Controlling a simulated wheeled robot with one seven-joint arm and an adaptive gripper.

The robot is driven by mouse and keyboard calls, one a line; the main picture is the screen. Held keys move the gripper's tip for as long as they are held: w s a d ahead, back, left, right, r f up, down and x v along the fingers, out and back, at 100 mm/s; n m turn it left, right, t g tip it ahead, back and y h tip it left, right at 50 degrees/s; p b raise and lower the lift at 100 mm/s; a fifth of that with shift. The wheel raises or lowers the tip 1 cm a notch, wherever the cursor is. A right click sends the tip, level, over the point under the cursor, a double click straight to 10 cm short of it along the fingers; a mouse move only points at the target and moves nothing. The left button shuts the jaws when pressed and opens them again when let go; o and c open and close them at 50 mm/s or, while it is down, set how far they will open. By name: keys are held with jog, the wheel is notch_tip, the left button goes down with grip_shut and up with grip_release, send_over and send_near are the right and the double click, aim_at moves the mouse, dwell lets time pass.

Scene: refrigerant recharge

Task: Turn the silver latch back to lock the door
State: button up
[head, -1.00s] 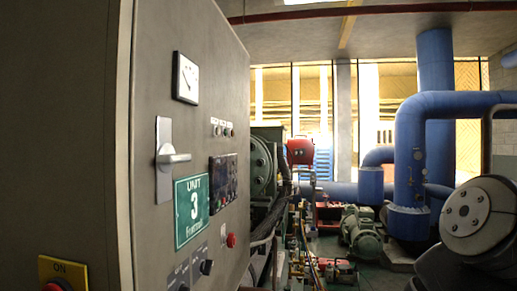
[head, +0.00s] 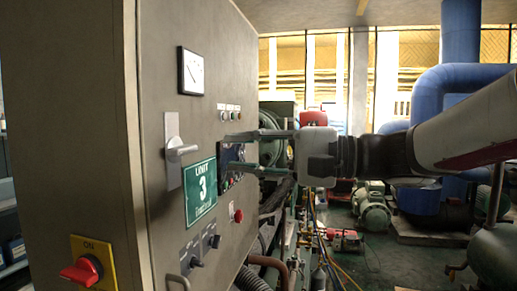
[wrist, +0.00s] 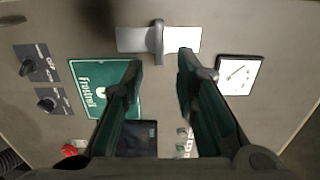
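The silver latch (head: 182,151) is on the grey cabinet door (head: 215,75). Its lever sticks out sideways across its upright plate, pointing right in the head view. My gripper (head: 231,153) reaches in from the right with fingers spread, just right of the lever and apart from it. In the wrist view the latch lever (wrist: 157,40) stands across its plate, just beyond the gap between my open fingertips (wrist: 160,60). Nothing is between the fingers. The door looks flush with the cabinet.
Knobs (head: 213,241) and a red button (head: 238,215) protrude lower down. Blue pipes (head: 460,90) stand behind my arm.

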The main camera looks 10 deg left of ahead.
aim_at(189, 151)
jog(key=a, duration=0.5)
jog(key=a+p, duration=0.1)
jog(key=a, duration=0.2)
jog(key=shift+w+a, duration=0.1)
jog(key=shift+w, duration=0.15)
jog(key=shift+c, duration=0.2)
grip_shut()
jog(key=shift+m+p, duration=2.65)
jog(key=shift+m, duration=0.65)
jog(key=shift+m+p, duration=0.4)
jog(key=shift+m, duration=0.2)
jog(key=shift+m+p, duration=0.3)
jog(key=shift+m, duration=0.2)
